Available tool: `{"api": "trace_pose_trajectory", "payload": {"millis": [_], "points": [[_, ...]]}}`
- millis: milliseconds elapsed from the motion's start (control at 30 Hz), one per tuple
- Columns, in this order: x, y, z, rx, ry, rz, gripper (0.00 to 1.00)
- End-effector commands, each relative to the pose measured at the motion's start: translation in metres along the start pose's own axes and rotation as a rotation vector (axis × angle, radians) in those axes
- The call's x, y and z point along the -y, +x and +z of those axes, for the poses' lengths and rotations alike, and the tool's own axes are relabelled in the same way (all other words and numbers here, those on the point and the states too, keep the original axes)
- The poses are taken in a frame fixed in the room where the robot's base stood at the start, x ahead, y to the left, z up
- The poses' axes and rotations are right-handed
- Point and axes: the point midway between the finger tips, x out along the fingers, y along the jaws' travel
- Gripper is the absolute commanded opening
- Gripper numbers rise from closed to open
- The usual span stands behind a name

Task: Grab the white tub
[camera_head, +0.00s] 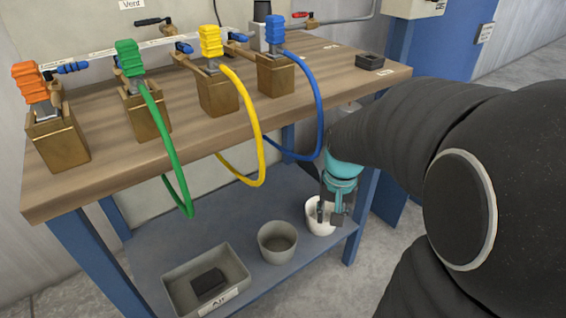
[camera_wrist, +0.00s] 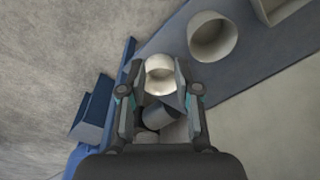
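The white tub (camera_head: 318,224) stands on the lower shelf near its right end. My gripper (camera_head: 331,208) points down at it from above, with one finger in front of the tub's opening and the other at its right side. In the wrist view the tub (camera_wrist: 159,68) shows between the two spread fingers of my gripper (camera_wrist: 160,75), which are apart. The fingers cover part of the tub's sides. I cannot tell whether either finger touches the wall.
A grey tub (camera_head: 277,243) stands just left on the lower shelf (camera_head: 172,238). Further left is a grey bin (camera_head: 178,290) with a dark block inside. The wooden bench top (camera_head: 200,130) is above, with yellow (camera_head: 250,130) and blue (camera_head: 318,100) hoses hanging over its edge.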

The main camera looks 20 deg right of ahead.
Motion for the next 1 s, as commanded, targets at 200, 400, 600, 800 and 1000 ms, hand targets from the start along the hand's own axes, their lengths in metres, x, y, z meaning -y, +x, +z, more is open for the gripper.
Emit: {"api": "trace_pose_trajectory", "payload": {"millis": [200, 400, 600, 800, 1000], "points": [[-0.022, 0.055, -0.052, 0.080, 0.217, 0.005, 0.32], [-0.042, 0.103, -0.102, 0.098, 0.467, 0.004, 0.32], [-0.049, 0.123, -0.145, 0.050, 0.726, -0.013, 0.32], [-0.048, 0.132, -0.151, 0.033, 0.804, -0.021, 0.32], [-0.046, 0.168, -0.150, 0.035, 0.803, -0.019, 0.32]]}}
